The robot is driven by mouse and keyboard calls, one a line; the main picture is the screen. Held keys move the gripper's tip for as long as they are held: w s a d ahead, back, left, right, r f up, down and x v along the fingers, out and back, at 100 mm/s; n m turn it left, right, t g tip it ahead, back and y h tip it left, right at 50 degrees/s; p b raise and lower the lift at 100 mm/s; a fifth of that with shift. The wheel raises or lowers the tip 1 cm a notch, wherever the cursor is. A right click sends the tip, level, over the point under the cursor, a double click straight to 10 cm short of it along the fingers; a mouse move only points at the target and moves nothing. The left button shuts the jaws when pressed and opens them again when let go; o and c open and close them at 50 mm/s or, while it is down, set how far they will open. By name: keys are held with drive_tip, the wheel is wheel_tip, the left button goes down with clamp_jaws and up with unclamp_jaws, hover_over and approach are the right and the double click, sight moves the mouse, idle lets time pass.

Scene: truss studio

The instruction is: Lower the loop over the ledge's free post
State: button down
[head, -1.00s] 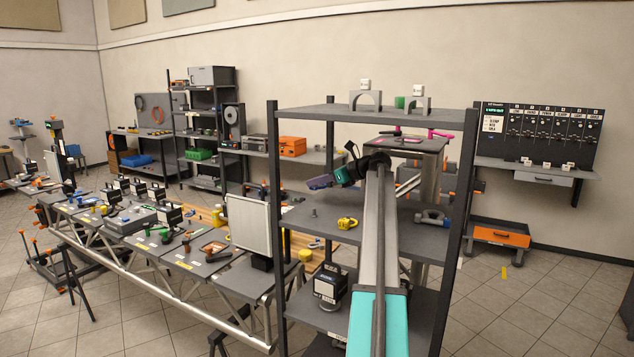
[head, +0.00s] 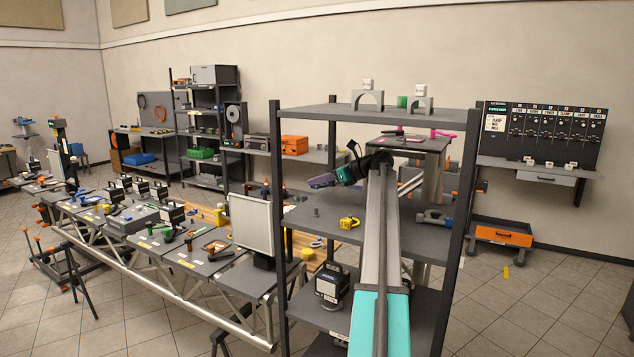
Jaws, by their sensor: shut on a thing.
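My gripper (head: 324,180) is at the end of my teal-and-grey arm, above the middle shelf of the dark rack. Its tip points left, with purple at the end. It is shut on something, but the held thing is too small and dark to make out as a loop. There is a visible gap between tip and post. I cannot tell for sure that this shelf is the ledge.
A yellow object (head: 349,223) lies right of the post, and a blue-grey clamp (head: 433,217) sits at the shelf's right. Rack uprights (head: 281,230) stand on both sides; the top shelf (head: 330,112) is overhead. A white panel (head: 251,222) stands just left of the rack.

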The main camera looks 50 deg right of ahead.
drive_tip(key=s+a+r+n+g+y, duration=0.1)
drive_tip(key=s+a+r+n+y, duration=0.15)
drive_tip(key=a, duration=0.45)
drive_tip(key=s+a+r+n+g+y+b, duration=0.1)
drive_tip(key=s+a+n+g+y, duration=0.2)
drive_tip(key=a, duration=0.5)
drive_tip(key=s+a+r+n+y, duration=0.2)
drive_tip(key=s+a, duration=0.3)
drive_tip(key=a, duration=0.2)
drive_tip(key=w+a+f+n+g+y+b, duration=0.1)
drive_tip(key=w+a+f, duration=0.3)
drive_tip(key=a+f, duration=0.4)
drive_tip(key=w+a+f+n+g, duration=0.1)
drive_tip(key=w+a+f, duration=0.3)
drive_tip(key=a, duration=0.6)
drive_tip(key=s+a+f+b, duration=0.1)
drive_tip(key=a+f, duration=0.9)
drive_tip(key=f, duration=0.3)
drive_tip(key=s+a+f+m+b, duration=0.1)
drive_tip(key=s+a+f, duration=0.1)
drive_tip(key=a+f, duration=0.8)
wheel_tip(320, 180, down, 4)
drive_tip(key=shift+a+r+t, duration=0.1)
drive_tip(key=shift+a+t, duration=0.05)
drive_tip(key=shift+t, duration=0.25)
drive_tip(key=shift+s, duration=0.1)
